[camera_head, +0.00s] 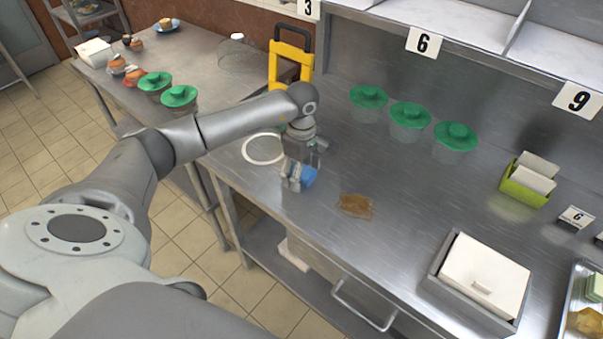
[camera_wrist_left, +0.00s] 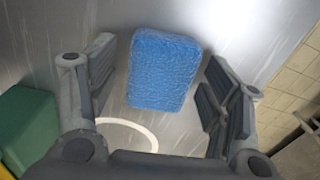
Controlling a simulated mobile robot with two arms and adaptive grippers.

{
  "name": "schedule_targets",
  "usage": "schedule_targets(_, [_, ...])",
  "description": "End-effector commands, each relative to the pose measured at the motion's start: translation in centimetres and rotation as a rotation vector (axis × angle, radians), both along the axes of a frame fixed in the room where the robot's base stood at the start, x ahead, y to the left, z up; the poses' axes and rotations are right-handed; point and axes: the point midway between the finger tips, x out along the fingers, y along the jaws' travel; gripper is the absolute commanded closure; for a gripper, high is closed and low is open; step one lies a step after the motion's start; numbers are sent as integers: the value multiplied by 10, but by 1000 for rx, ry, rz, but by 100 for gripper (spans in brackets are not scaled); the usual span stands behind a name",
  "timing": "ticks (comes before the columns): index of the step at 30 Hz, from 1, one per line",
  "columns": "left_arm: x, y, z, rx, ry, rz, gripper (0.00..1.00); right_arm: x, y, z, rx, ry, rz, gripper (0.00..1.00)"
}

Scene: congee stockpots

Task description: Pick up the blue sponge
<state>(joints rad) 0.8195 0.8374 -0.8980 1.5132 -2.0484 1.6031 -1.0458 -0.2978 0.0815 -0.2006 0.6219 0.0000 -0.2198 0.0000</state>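The blue sponge (camera_head: 308,176) lies on the steel counter, partly hidden by my left gripper (camera_head: 299,178) in the head view. In the left wrist view the whole blue sponge (camera_wrist_left: 163,68) shows as a textured block, slightly tilted. My left gripper (camera_wrist_left: 163,95) is open, with one finger on each side of the sponge and a gap between each finger and it. I cannot tell how high the fingertips are above the counter. My right gripper is not in view.
A white ring (camera_head: 263,148) lies behind the gripper. A brown stain-like patch (camera_head: 355,206) is right of the sponge. Green-lidded containers (camera_head: 409,116) stand along the back, and a yellow-black caddy (camera_head: 290,65) stands at the back left. The counter's front middle is clear.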

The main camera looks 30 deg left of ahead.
Motion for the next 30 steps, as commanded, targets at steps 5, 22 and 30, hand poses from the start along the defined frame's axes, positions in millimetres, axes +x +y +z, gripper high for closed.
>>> schedule_targets(5, [0,0,0,0,0,0,54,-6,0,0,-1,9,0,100])
schedule_targets(22, [1,1,9,1,-2,1,72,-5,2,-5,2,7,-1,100])
schedule_targets(30, [-10,-12,50,0,-5,-4,72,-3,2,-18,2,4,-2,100])
